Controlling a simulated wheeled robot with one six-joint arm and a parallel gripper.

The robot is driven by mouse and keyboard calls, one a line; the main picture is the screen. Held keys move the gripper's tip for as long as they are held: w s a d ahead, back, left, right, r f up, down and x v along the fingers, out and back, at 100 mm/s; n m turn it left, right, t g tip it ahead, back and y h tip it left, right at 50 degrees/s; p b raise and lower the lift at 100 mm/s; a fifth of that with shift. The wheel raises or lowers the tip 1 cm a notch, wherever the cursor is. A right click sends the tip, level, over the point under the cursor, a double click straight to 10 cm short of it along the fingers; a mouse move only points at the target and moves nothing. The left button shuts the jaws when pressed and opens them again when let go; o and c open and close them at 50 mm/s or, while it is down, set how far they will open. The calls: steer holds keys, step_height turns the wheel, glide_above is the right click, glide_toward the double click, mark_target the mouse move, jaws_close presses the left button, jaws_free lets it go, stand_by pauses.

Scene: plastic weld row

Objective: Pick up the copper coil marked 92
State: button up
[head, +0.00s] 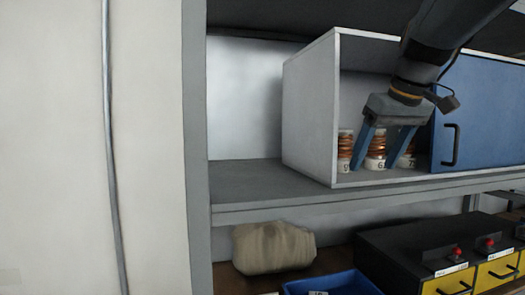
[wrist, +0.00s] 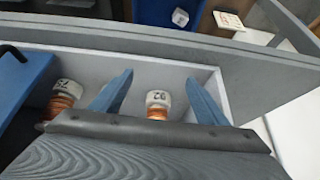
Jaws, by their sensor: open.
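The copper coil marked 92 (wrist: 157,98) stands upright in the open cabinet. Its white label and copper windings lie between my fingers in the wrist view, with a gap on each side. In the head view, a coil (head: 345,150) whose label starts with a 9 stands nearest the cabinet's left wall, its label partly hidden by a finger. My gripper (head: 379,166) is open, its blue fingers pointing down in front of the coils. In the wrist view, my gripper (wrist: 158,97) is empty, and its body hides the coil's far end.
Another coil (wrist: 65,95) stands close beside the left finger in the wrist view. The head view shows a coil (head: 376,150) behind the fingers and one further right (head: 408,160). The cabinet's side wall (head: 312,115) and blue door (head: 485,110) bound the space.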

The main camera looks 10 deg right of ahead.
mark_target(343, 154)
steer(key=w, duration=0.2)
steer(key=w+p, duration=0.1)
steer(key=w, duration=0.2)
steer(key=w+a+p, duration=0.1)
steer(key=w, duration=0.1)
steer(key=shift+w, duration=0.15)
steer(key=w+p, duration=0.2)
steer(key=w, duration=0.2)
steer(key=shift+w, duration=0.3)
steer(key=shift+w+f+p, duration=0.2)
steer(key=shift+f+p, duration=0.3)
steer(key=shift+f, duration=0.05)
steer(key=c, duration=1.5)
